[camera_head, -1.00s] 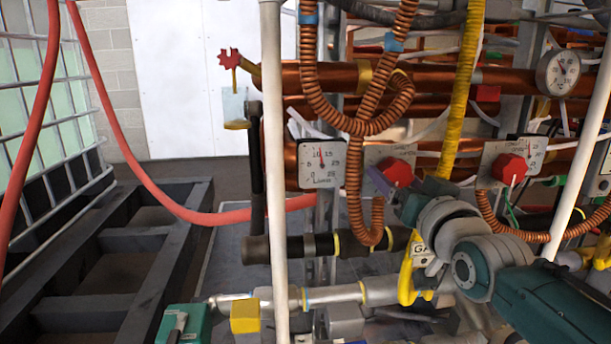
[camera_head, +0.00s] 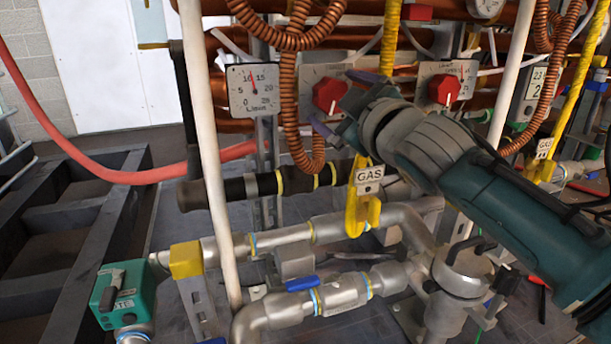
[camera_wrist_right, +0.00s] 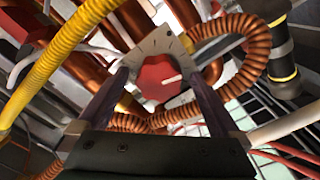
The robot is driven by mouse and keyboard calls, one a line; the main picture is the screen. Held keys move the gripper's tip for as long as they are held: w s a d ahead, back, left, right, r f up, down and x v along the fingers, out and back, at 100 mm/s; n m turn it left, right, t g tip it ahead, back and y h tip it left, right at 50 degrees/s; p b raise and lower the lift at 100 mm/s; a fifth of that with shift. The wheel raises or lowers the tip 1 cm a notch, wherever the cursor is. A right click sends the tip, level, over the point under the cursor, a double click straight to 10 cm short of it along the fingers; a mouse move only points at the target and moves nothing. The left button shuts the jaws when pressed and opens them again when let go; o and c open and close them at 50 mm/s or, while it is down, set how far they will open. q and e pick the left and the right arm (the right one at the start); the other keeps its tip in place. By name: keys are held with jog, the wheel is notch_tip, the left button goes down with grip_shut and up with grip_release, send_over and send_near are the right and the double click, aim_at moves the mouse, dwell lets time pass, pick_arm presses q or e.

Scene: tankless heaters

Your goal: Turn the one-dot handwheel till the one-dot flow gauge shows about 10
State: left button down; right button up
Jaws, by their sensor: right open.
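A red handwheel (camera_head: 329,95) sits on a pale plate, right of a white square flow gauge (camera_head: 253,104) whose red needle points nearly straight up, between 10 and 15. Dot marks are too small to make out. My right gripper (camera_head: 345,104) is open at the left handwheel. In the right wrist view, a red handwheel (camera_wrist_right: 158,78) with a pale pointer mark shows between its open purple fingers (camera_wrist_right: 159,76). I cannot tell whether they touch it. My left gripper is not in view.
Brown corrugated hoses (camera_head: 291,115) hang between the gauge and the handwheel. A white upright pipe (camera_head: 209,170) stands at left. A yellow gas valve handle (camera_head: 362,208) and metal pipes lie below my right arm. A black frame (camera_head: 70,215) is on the floor at left.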

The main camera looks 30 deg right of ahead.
jog(key=s+a+f+m+g+p, duration=0.2)
jog(key=s+a+f+g+p, duration=0.15)
jog(key=s, duration=0.55)
jog(key=s+a+f+m+g+p, duration=0.2)
jog(key=s+f+g, duration=0.15)
jog(key=s, duration=0.55)
jog(key=s+a+r+g+y+p, duration=0.3)
jog(key=s+a+r+g+p, duration=0.2)
jog(key=s, duration=0.5)
jog(key=shift+a+m+p, duration=0.4)
jog(key=shift+a+p, duration=0.1)
jog(key=shift+p, duration=0.75)
